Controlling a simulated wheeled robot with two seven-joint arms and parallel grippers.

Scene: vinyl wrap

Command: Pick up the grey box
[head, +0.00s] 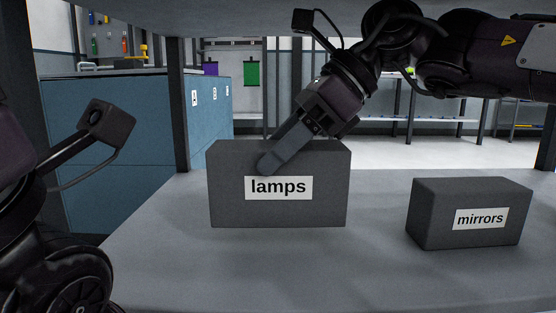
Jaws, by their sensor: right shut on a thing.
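A dark grey box labelled "lamps" (226,190) stands upright in the middle of the head view. A second dark grey box labelled "mirrors" (430,220) sits on the grey surface to the right. My right gripper (272,156) reaches down from the upper right and is shut on the lamps box. One finger lies against its front face, just above the label; the other finger is hidden behind the box. I cannot tell whether the lamps box touches the surface. My left arm shows at the left edge, but its gripper is out of view.
The grey surface (300,275) is clear in front of and between the boxes. A grey panel (260,8) hangs overhead and dark posts (178,105) stand at the back. Beyond are a blue cabinet (130,180) and shelving.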

